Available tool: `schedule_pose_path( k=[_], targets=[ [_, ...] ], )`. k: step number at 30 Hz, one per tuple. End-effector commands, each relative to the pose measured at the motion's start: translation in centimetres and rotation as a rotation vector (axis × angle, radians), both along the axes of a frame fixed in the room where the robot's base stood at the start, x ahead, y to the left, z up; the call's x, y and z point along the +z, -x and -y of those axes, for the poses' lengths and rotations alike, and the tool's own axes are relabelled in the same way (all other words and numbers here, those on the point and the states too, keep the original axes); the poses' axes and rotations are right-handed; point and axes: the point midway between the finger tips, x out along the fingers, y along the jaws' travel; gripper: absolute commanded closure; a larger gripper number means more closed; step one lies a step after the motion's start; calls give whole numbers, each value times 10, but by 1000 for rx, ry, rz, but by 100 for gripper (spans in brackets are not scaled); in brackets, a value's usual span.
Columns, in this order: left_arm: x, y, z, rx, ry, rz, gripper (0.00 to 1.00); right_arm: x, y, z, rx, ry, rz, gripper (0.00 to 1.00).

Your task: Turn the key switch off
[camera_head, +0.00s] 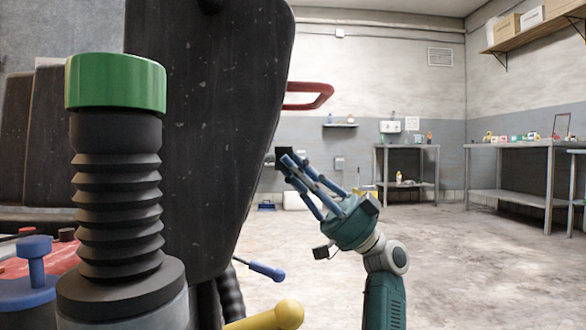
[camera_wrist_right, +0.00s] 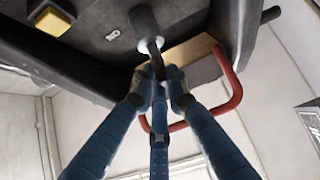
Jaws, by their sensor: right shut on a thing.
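My right gripper (camera_head: 290,163) reaches up from the lower right in the head view, its blue fingers at the edge of a large dark panel (camera_head: 205,130). In the right wrist view the fingertips (camera_wrist_right: 160,76) are closed together on a small dark piece, which looks like the key (camera_wrist_right: 158,66). It sits just under a grey cylinder with a whitish ring (camera_wrist_right: 147,28), which looks like the key switch, on the dark panel's underside. The fingertips hide part of the key, and I cannot tell its turn position. My left gripper is not in view.
A red handle (camera_wrist_right: 234,85) curves close beside the fingers; it also shows in the head view (camera_head: 310,92). A yellow square part (camera_wrist_right: 54,20) is on the panel. A green-topped bellows lever (camera_head: 116,82) stands at the near left. Workbenches (camera_head: 520,146) stand far right; the floor between is clear.

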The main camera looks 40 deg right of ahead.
Motion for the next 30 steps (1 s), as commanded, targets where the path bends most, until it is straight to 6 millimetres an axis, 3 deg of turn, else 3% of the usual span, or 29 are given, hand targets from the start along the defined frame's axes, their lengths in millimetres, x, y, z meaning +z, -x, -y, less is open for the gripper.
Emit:
schedule_pose_path(
  k=[8, 9, 12, 23, 30],
  targets=[
    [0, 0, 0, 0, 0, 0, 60, -1, 0, -1, -1, 3, 0, 100],
    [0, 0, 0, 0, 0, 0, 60, -1, 0, -1, -1, 3, 0, 80],
    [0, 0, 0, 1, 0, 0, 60, -1, 0, 0, 0, 2, 0, 67],
    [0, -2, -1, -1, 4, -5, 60, -5, 2, 3, 0, 0, -2, 67],
    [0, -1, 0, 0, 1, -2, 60, -35, 21, 27, -2, -2, -3, 67]
  ],
)
